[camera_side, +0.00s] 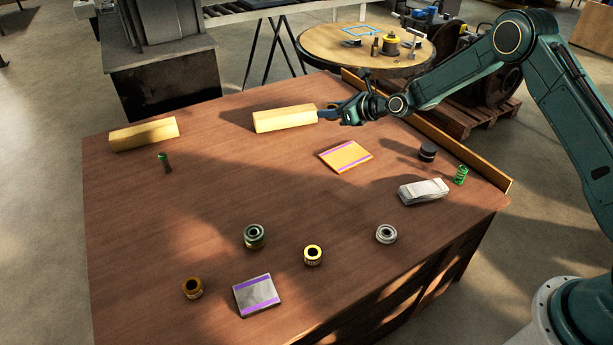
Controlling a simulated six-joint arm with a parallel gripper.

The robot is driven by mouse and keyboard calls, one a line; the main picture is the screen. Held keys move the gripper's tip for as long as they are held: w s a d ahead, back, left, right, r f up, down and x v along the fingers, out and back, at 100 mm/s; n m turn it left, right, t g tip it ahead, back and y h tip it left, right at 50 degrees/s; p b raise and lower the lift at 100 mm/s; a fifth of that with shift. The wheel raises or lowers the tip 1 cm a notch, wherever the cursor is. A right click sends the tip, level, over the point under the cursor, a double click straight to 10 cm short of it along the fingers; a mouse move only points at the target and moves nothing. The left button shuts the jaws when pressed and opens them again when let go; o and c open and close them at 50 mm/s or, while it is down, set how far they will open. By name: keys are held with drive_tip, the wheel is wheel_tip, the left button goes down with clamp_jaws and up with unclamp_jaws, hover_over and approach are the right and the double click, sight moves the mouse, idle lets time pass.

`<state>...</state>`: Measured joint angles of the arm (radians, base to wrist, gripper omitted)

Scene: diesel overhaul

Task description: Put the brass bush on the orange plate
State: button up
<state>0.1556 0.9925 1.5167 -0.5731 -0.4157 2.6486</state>
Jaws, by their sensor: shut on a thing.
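The orange plate (346,156) lies flat on the table, right of its middle, with purple stripes along two edges. Nothing lies on it. A yellow, brass-looking bush (313,262) stands on the table near the front. A browner, copper-coloured bush (192,293) stands further left. My gripper (326,114) is at the far side of the table, well away from both bushes. The exact finger contact is small and hard to see.
A second yellow block (144,134) lies at far left. A grey plate with purple stripes (256,295), a dark green ring (254,236), a silver ring (386,234), green springs (460,175), a black cylinder (427,151) and a pale stack (423,191) stand around. The table's middle is clear.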

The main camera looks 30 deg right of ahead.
drive_tip(key=m+h, duration=0.2)
hover_over(351, 160)
drive_tip(key=shift+t, duration=0.3)
wheel_tip(351, 160, down, 16)
drive_tip(key=shift+r, duration=0.15)
idle(0.3)
drive_tip(key=shift+f, duration=1.85)
drive_tip(key=shift+f, duration=0.1)
drive_tip(key=o, duration=1.1)
drive_tip(key=shift+f, duration=0.1)
drive_tip(key=shift+o, duration=0.2)
drive_tip(key=shift+v, duration=6.1)
drive_tip(key=shift+w, duration=0.1)
